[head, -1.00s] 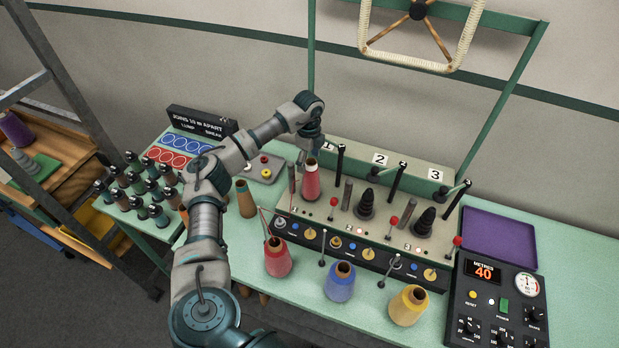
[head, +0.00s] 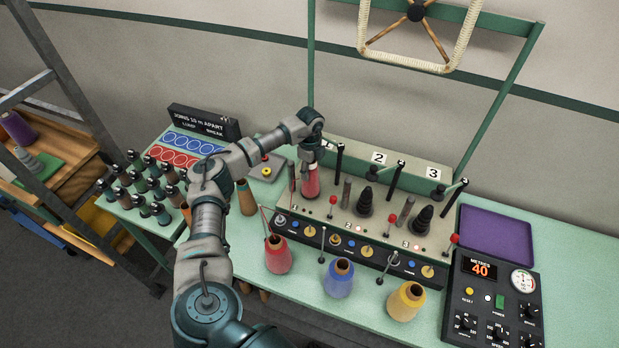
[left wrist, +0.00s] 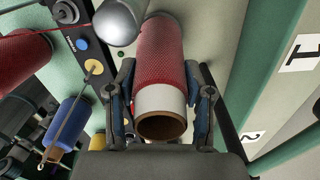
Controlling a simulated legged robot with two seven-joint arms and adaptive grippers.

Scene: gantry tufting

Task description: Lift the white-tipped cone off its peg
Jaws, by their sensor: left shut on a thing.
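The white-tipped cone (left wrist: 160,68) is wound with red yarn and has a white band and a brown open core at its tip. In the head view the cone (head: 311,184) stands at station 1 of the winder rack, partly covered by my gripper. My left gripper (head: 312,160) is over its top. In the left wrist view the gripper's two fingers (left wrist: 160,98) lie on either side of the white tip, shut on it. The peg under the cone is hidden. My right gripper is not in view.
Black pegs (head: 365,202) at stations 2 and 3 carry no cone. Upright black rods (head: 396,180) stand close by. Red (head: 278,255), blue (head: 339,279) and yellow (head: 406,301) cones stand along the front. A purple tray (head: 496,236) lies at the right.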

